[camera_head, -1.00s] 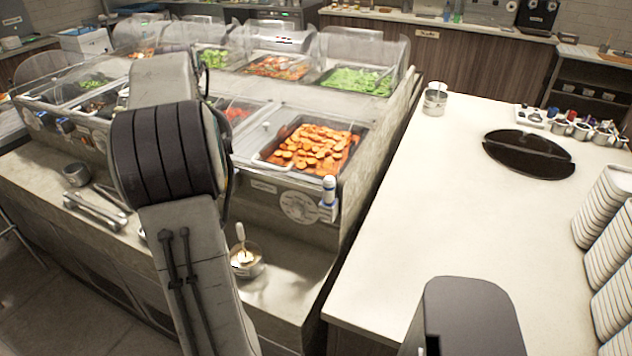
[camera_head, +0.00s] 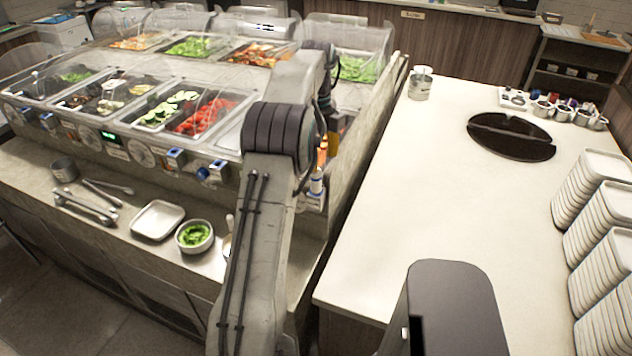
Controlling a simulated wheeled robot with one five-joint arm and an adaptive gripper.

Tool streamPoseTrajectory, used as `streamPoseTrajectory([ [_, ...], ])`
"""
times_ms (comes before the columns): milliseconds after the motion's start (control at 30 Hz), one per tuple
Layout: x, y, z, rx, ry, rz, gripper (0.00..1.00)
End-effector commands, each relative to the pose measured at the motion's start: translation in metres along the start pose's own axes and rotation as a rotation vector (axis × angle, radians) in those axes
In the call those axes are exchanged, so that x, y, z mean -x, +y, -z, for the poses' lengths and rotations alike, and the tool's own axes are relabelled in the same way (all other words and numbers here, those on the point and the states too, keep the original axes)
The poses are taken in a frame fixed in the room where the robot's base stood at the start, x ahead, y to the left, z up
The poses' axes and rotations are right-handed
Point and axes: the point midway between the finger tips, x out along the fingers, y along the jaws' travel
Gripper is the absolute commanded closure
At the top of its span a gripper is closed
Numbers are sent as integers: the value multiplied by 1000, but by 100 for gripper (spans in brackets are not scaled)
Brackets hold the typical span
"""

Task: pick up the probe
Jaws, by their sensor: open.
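A small white-and-blue upright piece (camera_head: 316,184), which looks like the probe, sits in a holder on the front of the sauce counter, at its right end. My arm partly hides the area around it. My gripper (camera_head: 332,142) hangs from the arm's end just above and slightly right of this piece, apart from it as far as I can tell. It is open, with nothing seen in it. The fingertips are small and partly hidden. Similar blue-topped pieces (camera_head: 209,171) sit in holders further left along the counter front.
Food wells with clear covers (camera_head: 190,22) fill the counter. On the ledge below are tongs (camera_head: 85,207), a metal cup (camera_head: 64,169), a white tray (camera_head: 158,220) and a bowl of greens (camera_head: 195,236). The white countertop (camera_head: 420,190) is largely clear; stacked plates (camera_head: 590,200) stand right.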

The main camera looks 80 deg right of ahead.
Motion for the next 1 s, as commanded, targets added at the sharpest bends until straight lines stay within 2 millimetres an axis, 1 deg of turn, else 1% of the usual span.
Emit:
streamPoseTrajectory([
  [167,-10,1,1,2,1,-1,44],
  [500,-43,3,5,3,1,0,44],
  [600,-50,3,5,3,0,0,44],
  [733,-54,4,5,3,0,0,44],
  [933,-54,3,5,4,-1,1,44],
  [967,-54,3,5,4,-1,1,42],
  [1000,-54,3,5,4,-1,1,45],
])
